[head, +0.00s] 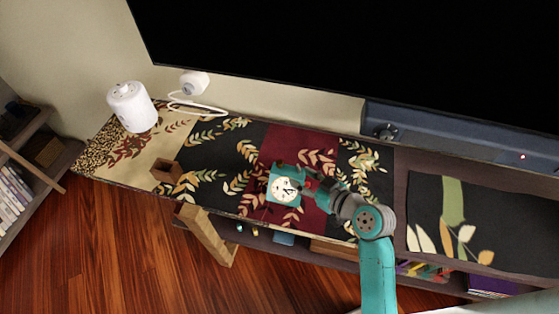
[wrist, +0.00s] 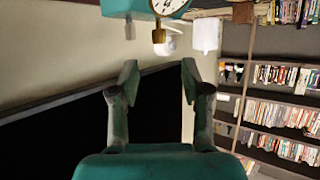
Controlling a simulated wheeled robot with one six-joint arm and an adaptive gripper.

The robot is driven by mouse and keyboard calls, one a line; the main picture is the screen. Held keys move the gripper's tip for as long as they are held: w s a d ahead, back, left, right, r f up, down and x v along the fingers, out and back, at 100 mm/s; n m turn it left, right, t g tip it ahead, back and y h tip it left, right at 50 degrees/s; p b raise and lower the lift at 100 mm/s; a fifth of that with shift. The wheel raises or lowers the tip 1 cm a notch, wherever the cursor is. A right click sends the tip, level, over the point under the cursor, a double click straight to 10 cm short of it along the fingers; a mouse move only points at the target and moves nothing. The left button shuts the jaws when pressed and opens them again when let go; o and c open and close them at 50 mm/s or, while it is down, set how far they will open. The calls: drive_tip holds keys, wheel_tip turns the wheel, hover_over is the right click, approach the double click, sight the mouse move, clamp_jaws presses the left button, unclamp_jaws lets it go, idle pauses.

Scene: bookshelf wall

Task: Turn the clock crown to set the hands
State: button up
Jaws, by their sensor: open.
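The clock (head: 284,187) is a teal box with a round cream face and dark hands, on the patterned runner in the head view. In the wrist view the clock (wrist: 118,5) is cut off by the top edge, and a brass crown (wrist: 158,36) sticks out from its side. My gripper (head: 306,185) comes in from the right, close beside the clock. In the wrist view my gripper (wrist: 158,72) is open, its fingers spread wide with nothing between them. The crown lies beyond the fingertips, roughly in line with the gap, apart from both fingers. The crown is hard to make out in the head view.
A patterned runner (head: 215,155) covers the long shelf top. A white cylinder (head: 131,106) and a small white device with a cable (head: 195,83) stand at its left. A wooden block (head: 166,171) lies left of the clock. A large black screen (head: 350,45) rises behind.

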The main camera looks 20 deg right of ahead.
sight(280, 162)
drive_tip(key=x, duration=0.7)
drive_tip(key=r+x, duration=0.1)
drive_tip(key=x, duration=0.3)
drive_tip(key=shift+w, duration=0.3)
